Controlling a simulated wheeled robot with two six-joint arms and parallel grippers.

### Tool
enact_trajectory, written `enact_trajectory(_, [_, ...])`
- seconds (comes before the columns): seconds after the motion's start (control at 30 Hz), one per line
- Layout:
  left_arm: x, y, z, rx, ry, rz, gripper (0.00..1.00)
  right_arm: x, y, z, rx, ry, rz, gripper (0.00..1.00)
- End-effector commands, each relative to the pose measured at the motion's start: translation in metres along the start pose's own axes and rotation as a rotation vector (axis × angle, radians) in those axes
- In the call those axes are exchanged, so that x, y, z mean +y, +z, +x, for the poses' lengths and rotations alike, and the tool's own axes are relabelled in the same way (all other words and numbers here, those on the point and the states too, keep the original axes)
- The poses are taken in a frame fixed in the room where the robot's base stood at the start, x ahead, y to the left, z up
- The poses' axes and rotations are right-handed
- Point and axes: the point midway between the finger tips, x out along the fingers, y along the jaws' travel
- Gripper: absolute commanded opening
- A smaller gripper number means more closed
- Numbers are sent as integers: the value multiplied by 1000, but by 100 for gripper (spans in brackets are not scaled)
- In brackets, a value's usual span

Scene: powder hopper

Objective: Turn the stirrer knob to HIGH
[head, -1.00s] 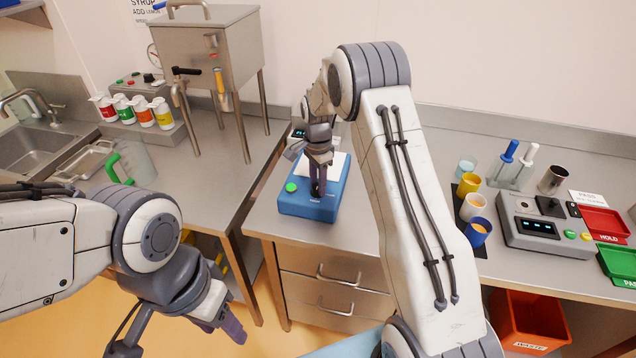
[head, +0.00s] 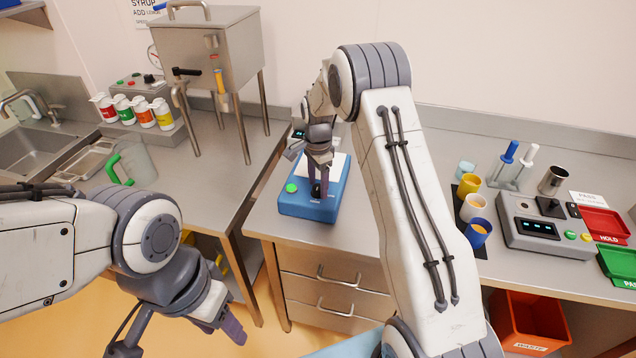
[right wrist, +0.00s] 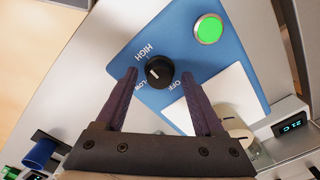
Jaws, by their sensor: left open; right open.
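The stirrer knob (right wrist: 159,72) is black and round, on a blue box (head: 309,206) with a green button (right wrist: 208,29). Labels HIGH, LOW and OFF are printed around the knob. A short pale mark on the knob faces left, toward the LOW side; its exact setting is hard to tell. My right gripper (head: 318,184) is open above the box, with one finger on each side of the knob in the right wrist view. I cannot tell whether the fingers touch it. My left gripper (head: 182,338) is open and empty over the floor, low at the left.
Cups, including a blue cup (head: 478,232), and a grey control unit (head: 545,232) stand right of my right arm. A metal hopper (head: 208,50) stands on legs at the back left. A green-handled jug (head: 136,163) is on the left counter.

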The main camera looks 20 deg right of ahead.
Motion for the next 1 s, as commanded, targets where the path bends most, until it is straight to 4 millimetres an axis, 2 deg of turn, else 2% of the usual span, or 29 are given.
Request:
enact_trajectory(0.17, [0, 0, 6, 0, 0, 0, 50, -1, 0, -14, 1, -4, 0, 70])
enact_trajectory(0.4, [-1, 1, 17, 0, 0, 1, 50, -1, 0, -61, 2, -6, 0, 70])
enact_trajectory(0.6, [-2, 1, 22, 0, 0, 1, 50, -1, 0, -93, 1, -4, 0, 70])
enact_trajectory(0.8, [-2, 1, 22, 0, 0, 1, 50, 0, 0, -104, 0, -2, 0, 70])
enact_trajectory(1.0, [-2, 1, 22, 0, 0, 1, 50, 0, 0, -105, 0, -1, 0, 70])
